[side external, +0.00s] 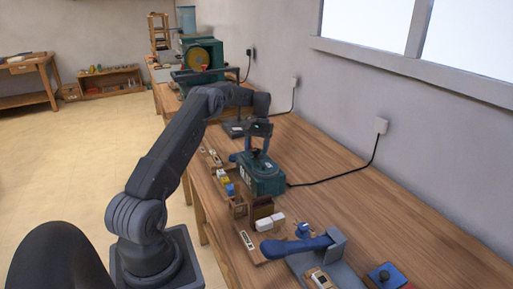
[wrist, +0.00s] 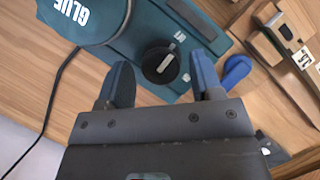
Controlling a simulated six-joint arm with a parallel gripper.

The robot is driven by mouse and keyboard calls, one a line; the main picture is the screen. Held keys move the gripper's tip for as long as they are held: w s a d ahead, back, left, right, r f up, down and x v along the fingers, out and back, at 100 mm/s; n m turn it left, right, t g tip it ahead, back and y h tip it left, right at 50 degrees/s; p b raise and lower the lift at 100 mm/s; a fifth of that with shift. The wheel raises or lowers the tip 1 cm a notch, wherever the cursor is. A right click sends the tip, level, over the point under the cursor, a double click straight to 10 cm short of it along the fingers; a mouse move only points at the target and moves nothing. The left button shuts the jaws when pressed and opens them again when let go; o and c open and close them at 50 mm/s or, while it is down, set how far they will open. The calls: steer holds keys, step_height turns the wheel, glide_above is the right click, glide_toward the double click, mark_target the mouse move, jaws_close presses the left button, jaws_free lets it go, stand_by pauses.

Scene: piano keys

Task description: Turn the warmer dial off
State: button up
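The glue warmer (side external: 263,175) is a teal box on the bench, with a round pot on top and a black cord. In the wrist view the warmer (wrist: 188,22) shows "GLUE" lettering on its pot (wrist: 85,14). Its dial (wrist: 160,64) is a round black knob with a pale pointer line, on the warmer's face. My gripper (wrist: 160,78) is open, with one blue-grey finger on each side of the dial in the picture. Nothing is between the fingers except the view of the dial; I cannot tell whether they touch it. In the side view my gripper (side external: 257,143) is above the warmer.
A blue-handled tool (side external: 297,246), white blocks (side external: 271,222) and small wooden parts lie nearer on the bench. A blue block with a dark knob (side external: 384,277) is at the lower right. A green machine (side external: 203,58) stands behind.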

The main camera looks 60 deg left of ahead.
steer(key=shift+o, duration=0.3)
steer(key=shift+r, duration=0.1)
steer(key=v, duration=0.6)
steer(key=shift+w+a, duration=0.1)
steer(key=shift+a, duration=0.05)
steer(key=shift+w+a+r, duration=0.1)
steer(key=shift+r, duration=0.45)
